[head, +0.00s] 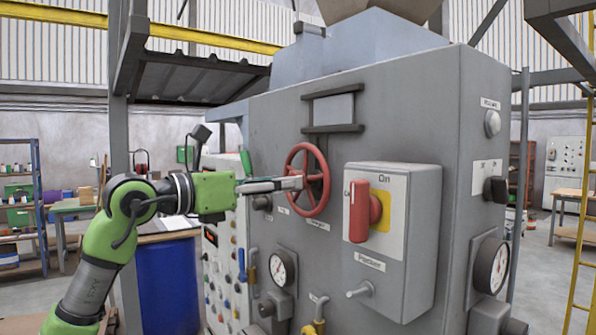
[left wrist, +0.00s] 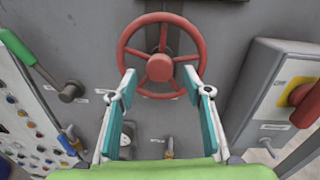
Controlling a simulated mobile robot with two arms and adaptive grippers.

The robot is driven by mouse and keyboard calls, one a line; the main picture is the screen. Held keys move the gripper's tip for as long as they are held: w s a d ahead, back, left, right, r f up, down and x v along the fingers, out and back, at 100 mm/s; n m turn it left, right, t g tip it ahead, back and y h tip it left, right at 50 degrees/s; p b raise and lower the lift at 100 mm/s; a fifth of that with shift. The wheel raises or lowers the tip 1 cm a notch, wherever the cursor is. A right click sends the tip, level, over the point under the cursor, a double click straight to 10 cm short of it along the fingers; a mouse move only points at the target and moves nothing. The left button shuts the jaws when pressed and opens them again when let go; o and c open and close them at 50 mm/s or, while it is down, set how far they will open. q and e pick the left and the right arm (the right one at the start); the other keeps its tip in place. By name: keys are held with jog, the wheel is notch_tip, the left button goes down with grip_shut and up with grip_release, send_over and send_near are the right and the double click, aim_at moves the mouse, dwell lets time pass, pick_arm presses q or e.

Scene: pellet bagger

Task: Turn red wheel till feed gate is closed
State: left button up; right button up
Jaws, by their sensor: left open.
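The red wheel (head: 325,178) is mounted on the front of the grey machine, with a rim, spokes and a hub. In the left wrist view the wheel (left wrist: 159,68) is straight ahead. My left gripper (head: 296,183) reaches in from the left at the wheel's height. Its fingers are open, and in the left wrist view the gripper (left wrist: 160,84) has one fingertip on each side of the wheel's lower part. I cannot tell whether they touch the rim. Above the wheel, a pale plate (head: 333,108) shows between two dark rails; I cannot tell the gate's position. My right gripper is not in view.
A control box (head: 420,215) with a red rotary switch (head: 361,212) juts out right of the wheel. A gauge (head: 283,267) is below. A panel of buttons (head: 220,270) and a green-handled lever (left wrist: 30,60) are to the left. A blue barrel (head: 168,285) stands behind my arm.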

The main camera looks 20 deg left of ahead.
pick_arm(q)
jog(key=p+x, duration=0.1)
jog(key=x, duration=0.3)
jog(key=shift+w+d+r, duration=0.1)
jog(key=shift+w+r, duration=0.05)
jog(key=shift+w+d+p, duration=0.25)
jog(key=shift+w+p, duration=0.15)
jog(key=shift+w, duration=0.05)
grip_shut()
